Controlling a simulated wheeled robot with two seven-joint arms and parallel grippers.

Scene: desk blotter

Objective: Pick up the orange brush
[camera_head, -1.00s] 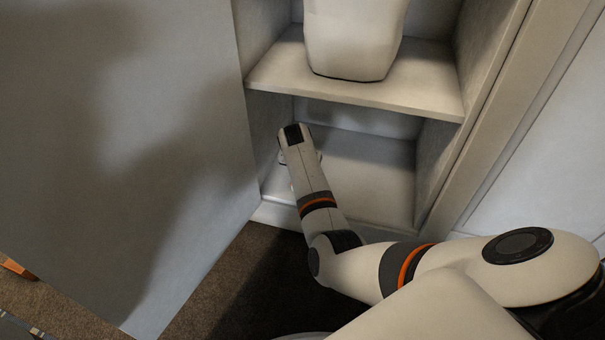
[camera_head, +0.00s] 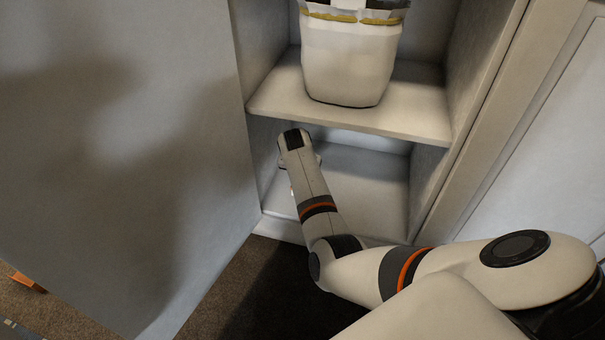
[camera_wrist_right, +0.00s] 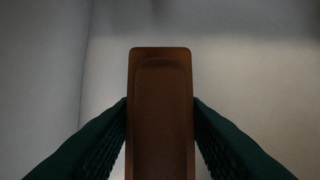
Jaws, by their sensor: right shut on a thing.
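The orange brush (camera_wrist_right: 160,120) shows in the right wrist view as a brownish-orange block with rounded corners, dim in the shade. My right gripper (camera_wrist_right: 160,112) is shut on it, with one dark green finger pressed against each side. In the head view my right arm reaches into the lower compartment of the cabinet. The arm hides the right gripper and the brush there. My left gripper is not in view.
A white bin-like container (camera_head: 348,65) stands on the shelf (camera_head: 420,115) above my right arm. The cabinet's side walls flank the arm. A large grey door panel (camera_head: 110,150) fills the left. A small orange object (camera_head: 28,283) lies on the carpet at lower left.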

